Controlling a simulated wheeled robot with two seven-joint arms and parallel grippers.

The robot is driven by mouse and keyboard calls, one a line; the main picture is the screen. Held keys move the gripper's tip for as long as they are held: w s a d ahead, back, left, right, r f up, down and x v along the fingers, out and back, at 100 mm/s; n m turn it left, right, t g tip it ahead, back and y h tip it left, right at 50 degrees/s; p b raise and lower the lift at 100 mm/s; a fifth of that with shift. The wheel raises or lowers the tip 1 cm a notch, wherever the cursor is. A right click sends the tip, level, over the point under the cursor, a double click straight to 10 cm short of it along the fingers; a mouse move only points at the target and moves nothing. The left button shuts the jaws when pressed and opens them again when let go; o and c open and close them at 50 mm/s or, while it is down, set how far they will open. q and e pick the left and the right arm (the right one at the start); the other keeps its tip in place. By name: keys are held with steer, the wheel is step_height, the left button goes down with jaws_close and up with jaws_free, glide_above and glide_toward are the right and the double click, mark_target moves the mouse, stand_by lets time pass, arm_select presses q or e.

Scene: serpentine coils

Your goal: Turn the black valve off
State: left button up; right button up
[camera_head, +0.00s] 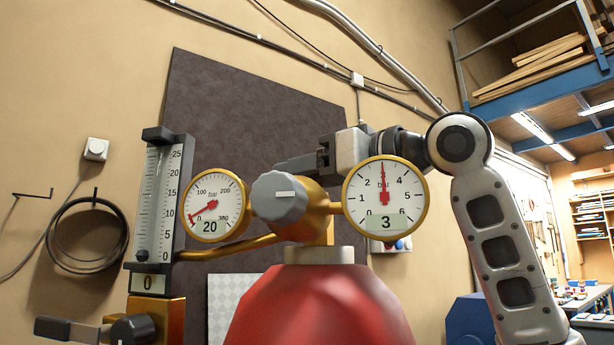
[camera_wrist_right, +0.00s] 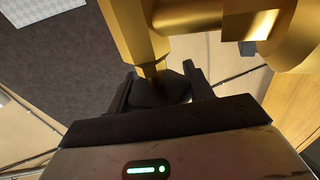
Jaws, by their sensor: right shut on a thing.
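My right gripper (camera_head: 300,164) reaches in from the right behind the gauges, at the brass regulator body (camera_head: 316,196). In the right wrist view, my right gripper (camera_wrist_right: 163,88) has its two fingers on either side of a black knob (camera_wrist_right: 160,90) at the end of a brass stem (camera_wrist_right: 152,66). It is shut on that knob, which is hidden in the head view. A grey knob (camera_head: 278,198) with a white mark is on the regulator's front. Another black knob (camera_head: 133,329) is at the flow meter's foot. My left gripper cannot be made out.
The left gauge (camera_head: 213,204) reads 20, the right gauge (camera_head: 385,198) reads 3, and the flow meter (camera_head: 158,205) reads 0. A red cylinder (camera_head: 318,305) stands below. A dark bar (camera_head: 66,329) juts out at lower left. A dark wall panel (camera_head: 235,105) is behind.

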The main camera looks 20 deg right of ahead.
steer(key=shift+m+t+h, duration=0.5)
steer(key=shift+m+h, duration=0.1)
steer(key=shift+h, duration=0.1)
steer(key=shift+d+h, duration=0.1)
steer(key=shift+h, duration=0.2)
steer(key=o, duration=1)
steer(key=shift+w, duration=0.1)
